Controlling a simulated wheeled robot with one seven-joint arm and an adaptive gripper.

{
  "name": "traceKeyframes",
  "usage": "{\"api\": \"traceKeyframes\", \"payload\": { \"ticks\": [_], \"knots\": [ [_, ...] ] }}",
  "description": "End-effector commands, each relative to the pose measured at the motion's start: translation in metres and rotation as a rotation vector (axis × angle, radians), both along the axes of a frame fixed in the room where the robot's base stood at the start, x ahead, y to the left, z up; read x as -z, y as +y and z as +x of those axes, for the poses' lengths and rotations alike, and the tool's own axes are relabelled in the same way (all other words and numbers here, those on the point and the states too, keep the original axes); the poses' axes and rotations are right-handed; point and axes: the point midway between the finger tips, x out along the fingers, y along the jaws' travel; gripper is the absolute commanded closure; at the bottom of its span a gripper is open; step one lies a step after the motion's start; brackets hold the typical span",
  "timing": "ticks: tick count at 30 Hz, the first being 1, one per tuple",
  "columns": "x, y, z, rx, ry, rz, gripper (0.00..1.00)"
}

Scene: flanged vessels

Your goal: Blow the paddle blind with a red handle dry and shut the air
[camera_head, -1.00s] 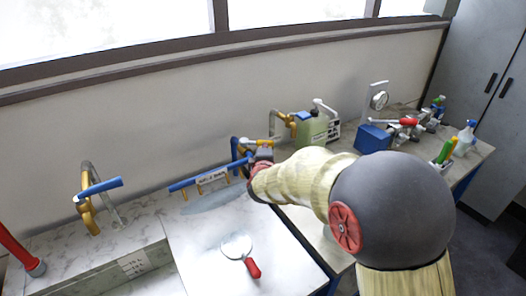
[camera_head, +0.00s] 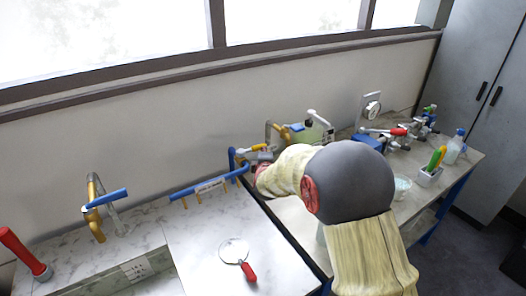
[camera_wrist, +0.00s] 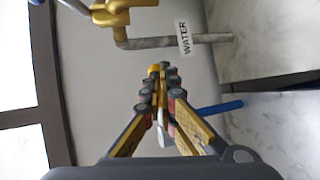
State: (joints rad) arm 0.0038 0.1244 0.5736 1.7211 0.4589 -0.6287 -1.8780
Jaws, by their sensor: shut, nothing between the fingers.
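The paddle blind (camera_head: 235,250), a pale round disc with a red handle (camera_head: 249,272), lies flat on the white bench top; its handle points toward the front. Behind it a blue air rail (camera_head: 208,187) with several yellow legs and a small label runs to a blue upright (camera_head: 233,160). No bluish patch shows below the rail. In the wrist view my gripper (camera_wrist: 158,82) is shut, its yellow and black fingers together and empty. In the head view my arm hides most of it, beside the right end of the rail. Whether it touches a valve there I cannot tell.
A gold tap with a blue lever (camera_head: 103,197) stands at the left by the sink. A "WATER" label (camera_wrist: 184,38) hangs on a pipe in the wrist view. Bottles, a blue box (camera_head: 369,141) and clamps crowd the right bench. The bench around the blind is clear.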

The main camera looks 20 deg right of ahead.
Motion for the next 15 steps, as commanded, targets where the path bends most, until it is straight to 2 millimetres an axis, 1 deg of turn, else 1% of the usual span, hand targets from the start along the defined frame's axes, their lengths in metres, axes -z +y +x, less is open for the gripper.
{"api": "traceKeyframes", "payload": {
  "ticks": [6,15],
  "knots": [
    [-0.0009,-0.0021,0.0067,0.000,-0.001,-0.001,1.00],
    [-0.0014,-0.0027,0.0098,0.000,-0.004,-0.001,1.00]
  ]
}}
